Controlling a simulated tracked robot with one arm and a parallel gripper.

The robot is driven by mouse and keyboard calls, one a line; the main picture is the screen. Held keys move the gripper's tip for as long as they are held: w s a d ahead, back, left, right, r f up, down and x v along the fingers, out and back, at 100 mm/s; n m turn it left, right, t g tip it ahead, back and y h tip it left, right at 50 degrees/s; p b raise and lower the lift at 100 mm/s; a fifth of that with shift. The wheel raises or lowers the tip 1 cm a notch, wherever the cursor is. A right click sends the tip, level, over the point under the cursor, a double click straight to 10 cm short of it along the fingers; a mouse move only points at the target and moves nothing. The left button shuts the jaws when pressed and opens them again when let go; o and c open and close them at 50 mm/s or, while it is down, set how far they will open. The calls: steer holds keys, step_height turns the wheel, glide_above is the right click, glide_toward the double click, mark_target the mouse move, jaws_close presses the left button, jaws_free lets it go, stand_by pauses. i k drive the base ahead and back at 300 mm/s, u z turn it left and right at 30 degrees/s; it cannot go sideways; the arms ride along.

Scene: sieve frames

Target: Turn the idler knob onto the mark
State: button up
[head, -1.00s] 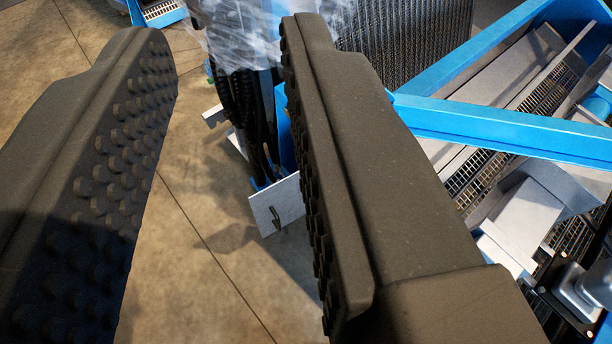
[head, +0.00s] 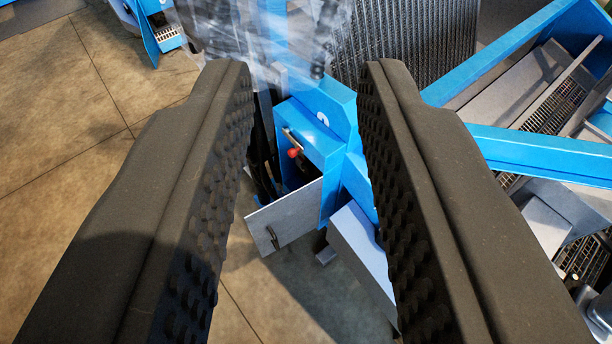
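A small red-orange ball-shaped knob (head: 294,153) sits on a short metal lever on the front of a blue housing (head: 330,160); I cannot tell for sure that it is the idler knob. A small round white spot (head: 322,118) is on the top of the housing; whether it is the mark is unclear. My gripper (head: 304,68) is open and empty. Its two dark, studded fingers stand far apart in the foreground, with the knob and housing seen through the gap between them. The fingers appear well short of the knob and touch nothing.
A grey metal flap (head: 284,217) sticks out below the knob. A blue beam (head: 545,153) and sieve trays lie to the right, behind my right finger. Blurry translucent wrapping (head: 270,30) hangs above the housing. Bare floor (head: 60,130) is at left.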

mark_target(307, 167)
steer(key=z, duration=1.25)
steer(key=k, duration=0.9)
steer(key=u, duration=1.3)
steer(key=i, duration=1)
